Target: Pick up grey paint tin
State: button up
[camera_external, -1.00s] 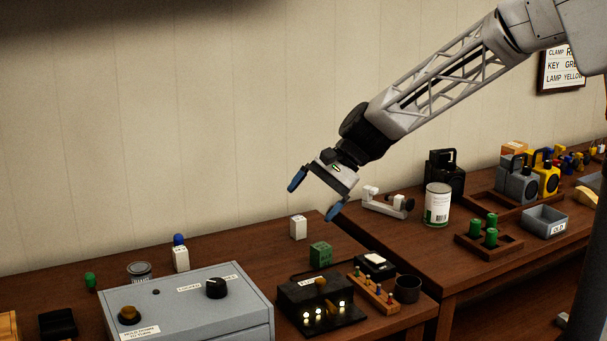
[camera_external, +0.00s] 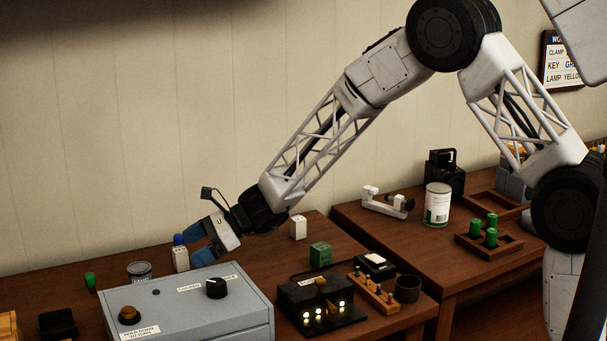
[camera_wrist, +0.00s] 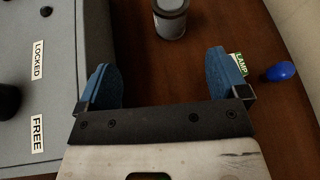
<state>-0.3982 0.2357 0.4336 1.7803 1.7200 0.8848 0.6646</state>
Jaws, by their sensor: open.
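The grey paint tin (camera_external: 139,271) stands upright on the left table, behind the grey control box, in the external view. In the wrist view the tin (camera_wrist: 171,20) is at the top, ahead of the fingers and cut off by the frame edge. My gripper (camera_external: 190,249) is open, to the right of the tin and apart from it. In the wrist view the blue fingertips of my gripper (camera_wrist: 166,72) are spread wide with bare table between them.
The grey control box (camera_external: 190,300) with knobs lies close on the near side. A white block (camera_external: 181,260) with a blue bulb (camera_wrist: 281,71) stands right beside the fingers. A green item (camera_external: 90,280) stands left of the tin. A white block (camera_external: 298,227) stands to the right.

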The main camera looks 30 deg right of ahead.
aim_at(143, 275)
jog(key=shift+m+t, duration=0.3)
jog(key=shift+m, duration=0.5)
jog(key=w+a+f, duration=0.1)
jog(key=a+f, duration=0.1)
jog(key=f, duration=0.1)
jog(key=shift+w+a, duration=0.3)
jog(key=shift+w, duration=0.05)
jog(key=shift+a, duration=0.1)
jog(key=shift+x, duration=3.3)
jog(key=shift+a, duration=0.1)
jog(key=shift+x, duration=2.5)
jog(key=shift+w+r, duration=0.1)
jog(key=shift+r, duration=0.05)
jog(key=c, duration=1.1)
